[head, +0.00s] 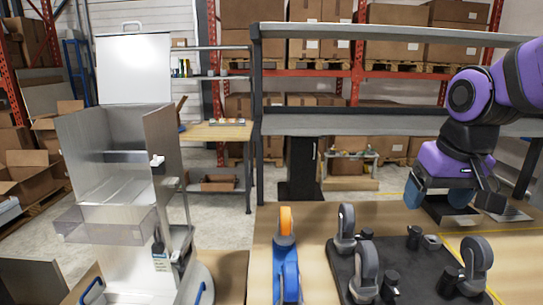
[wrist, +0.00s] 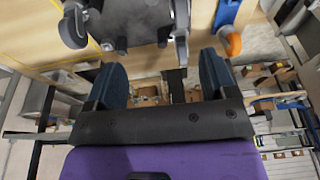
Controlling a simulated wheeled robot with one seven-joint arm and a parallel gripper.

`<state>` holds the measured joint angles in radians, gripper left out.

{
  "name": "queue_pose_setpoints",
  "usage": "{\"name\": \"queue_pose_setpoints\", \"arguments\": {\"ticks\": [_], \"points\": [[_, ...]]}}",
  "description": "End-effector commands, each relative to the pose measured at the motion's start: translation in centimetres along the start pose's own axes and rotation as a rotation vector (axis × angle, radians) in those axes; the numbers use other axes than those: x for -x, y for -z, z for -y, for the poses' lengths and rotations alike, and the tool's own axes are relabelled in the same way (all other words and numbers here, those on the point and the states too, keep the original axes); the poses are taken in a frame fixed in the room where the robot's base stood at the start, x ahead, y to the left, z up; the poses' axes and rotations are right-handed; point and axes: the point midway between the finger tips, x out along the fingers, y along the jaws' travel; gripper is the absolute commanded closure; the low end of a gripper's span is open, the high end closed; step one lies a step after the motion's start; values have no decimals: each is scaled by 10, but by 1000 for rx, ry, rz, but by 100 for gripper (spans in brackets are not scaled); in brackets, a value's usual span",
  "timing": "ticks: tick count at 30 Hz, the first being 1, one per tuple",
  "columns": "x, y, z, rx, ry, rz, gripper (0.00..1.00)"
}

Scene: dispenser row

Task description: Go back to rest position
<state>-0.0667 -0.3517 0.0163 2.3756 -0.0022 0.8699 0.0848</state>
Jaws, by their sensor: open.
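My gripper (head: 436,197) hangs from the purple arm at the right of the head view, above the far right part of the wooden table (head: 512,258). Its two blue fingers are apart, and nothing shows between them. In the wrist view my gripper (wrist: 162,78) also has its fingers spread and empty. The gripper is above and behind the black board (head: 392,285) with several grey caster wheels (head: 346,220) on it, and is apart from them.
A blue part with an orange wheel (head: 286,222) stands left of the black board. A metal dispenser cart (head: 118,190) stands at the left. A grey shelf frame (head: 256,120) rises behind the table. A dark open box (head: 452,214) lies near the gripper.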

Motion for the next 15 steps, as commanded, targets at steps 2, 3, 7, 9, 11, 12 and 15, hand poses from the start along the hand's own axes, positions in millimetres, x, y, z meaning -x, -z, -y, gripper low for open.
{"name": "queue_pose_setpoints", "arguments": {"ticks": [2, 3, 7, 9, 11, 12, 15], "points": [[15, -16, -6, -3, 0, -40, 22], [20, -24, -8, -3, -1, -57, 22], [37, -51, -15, -2, -3, -113, 22], [43, -64, -18, -2, -4, -141, 22], [48, -74, -20, -1, -6, -163, 22], [50, -81, -21, 0, -7, -175, 22], [54, -92, -23, 1, -8, -198, 22]]}}
